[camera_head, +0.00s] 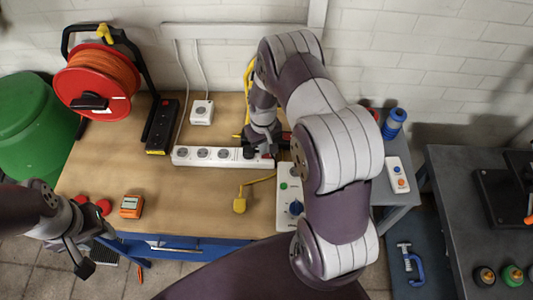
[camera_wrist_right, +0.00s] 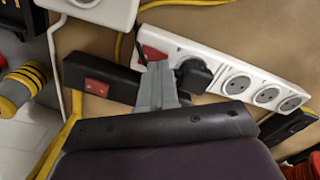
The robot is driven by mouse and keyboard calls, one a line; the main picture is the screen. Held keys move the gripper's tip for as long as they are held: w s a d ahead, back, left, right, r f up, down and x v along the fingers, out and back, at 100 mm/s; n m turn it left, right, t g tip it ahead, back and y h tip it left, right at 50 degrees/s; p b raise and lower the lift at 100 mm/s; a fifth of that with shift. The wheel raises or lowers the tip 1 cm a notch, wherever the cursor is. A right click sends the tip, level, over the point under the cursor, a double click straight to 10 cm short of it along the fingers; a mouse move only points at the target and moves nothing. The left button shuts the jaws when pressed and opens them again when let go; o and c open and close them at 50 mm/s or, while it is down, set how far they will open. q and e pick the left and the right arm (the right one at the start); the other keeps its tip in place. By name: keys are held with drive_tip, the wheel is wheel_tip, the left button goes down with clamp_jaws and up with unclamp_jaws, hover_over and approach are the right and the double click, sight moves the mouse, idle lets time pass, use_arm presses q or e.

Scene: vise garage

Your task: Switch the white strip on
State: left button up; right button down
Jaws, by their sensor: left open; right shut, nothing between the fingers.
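The switch is at the strip's right end in the head view, partly hidden by my right gripper (camera_head: 263,146). In the right wrist view my right gripper (camera_wrist_right: 158,68) is shut and empty, its tips overlapping the switch's edge; I cannot tell whether they touch. My left gripper (camera_head: 92,252) is open and empty off the bench's front left.
A black strip with a red switch (camera_wrist_right: 97,88) lies beside the white one. A black power strip (camera_head: 161,126), a white socket box (camera_head: 201,112) and a red cable reel (camera_head: 97,82) stand left. A white control box (camera_head: 289,190) and yellow plug (camera_head: 239,205) lie in front.

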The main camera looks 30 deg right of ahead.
drive_tip(key=shift+f+b, duration=0.6)
drive_tip(key=shift+f, duration=0.2)
wheel_tip(320, 180, up, 7)
drive_tip(key=p, duration=0.6)
drive_tip(key=shift+r, duration=0.1)
idle(0.5)
